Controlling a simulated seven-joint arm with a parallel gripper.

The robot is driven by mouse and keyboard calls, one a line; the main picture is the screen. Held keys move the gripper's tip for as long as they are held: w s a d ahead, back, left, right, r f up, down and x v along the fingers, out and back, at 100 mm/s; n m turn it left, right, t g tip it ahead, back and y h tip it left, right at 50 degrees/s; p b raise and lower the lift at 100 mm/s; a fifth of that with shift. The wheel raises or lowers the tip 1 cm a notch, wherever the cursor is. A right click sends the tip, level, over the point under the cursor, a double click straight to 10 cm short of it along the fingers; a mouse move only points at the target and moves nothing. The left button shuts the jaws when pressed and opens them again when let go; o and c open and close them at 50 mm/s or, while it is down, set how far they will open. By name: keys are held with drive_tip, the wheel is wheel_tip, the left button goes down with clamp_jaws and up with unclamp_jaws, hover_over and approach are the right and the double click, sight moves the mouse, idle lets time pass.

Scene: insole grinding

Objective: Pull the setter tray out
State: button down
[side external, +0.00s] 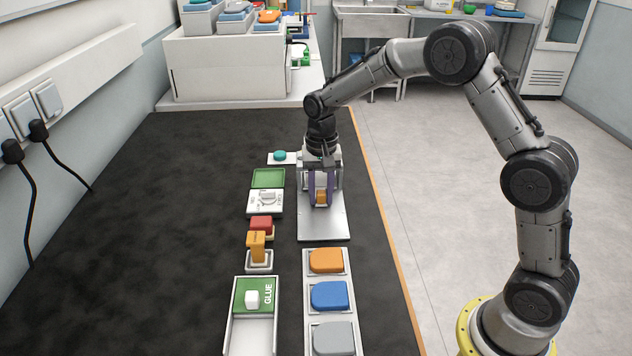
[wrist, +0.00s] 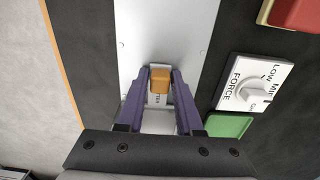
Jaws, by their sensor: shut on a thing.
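The setter tray (wrist: 155,100) shows in the wrist view as a pale part with partly hidden lettering ending in "TER". An orange block-shaped handle (wrist: 159,80) stands at its end; the handle also shows in the side view (side external: 321,197). My gripper (wrist: 160,74) has its purple fingers on both sides of the orange handle and is shut on it. In the side view my gripper (side external: 321,192) points down at the front of the grey-white unit, above a metal plate (side external: 323,226). The tray's far part is hidden by my gripper.
A force dial (side external: 265,202), a green pad (side external: 268,178), a red button (side external: 261,225) and an orange-handled piece (side external: 257,245) stand left of the plate. A glue tray (side external: 240,325) and a rack of coloured blocks (side external: 309,300) lie nearer. The dark table (side external: 150,220) is clear at left.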

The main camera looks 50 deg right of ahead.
sight(323, 230)
drive_tip(key=shift+s+a, duration=3)
drive_tip(key=shift+a, duration=0.1)
drive_tip(key=c, duration=0.8)
unclamp_jaws()
drive_tip(key=shift+s, duration=0.1)
drive_tip(key=shift+r, duration=0.15)
wheel_tip(323, 230, up, 7)
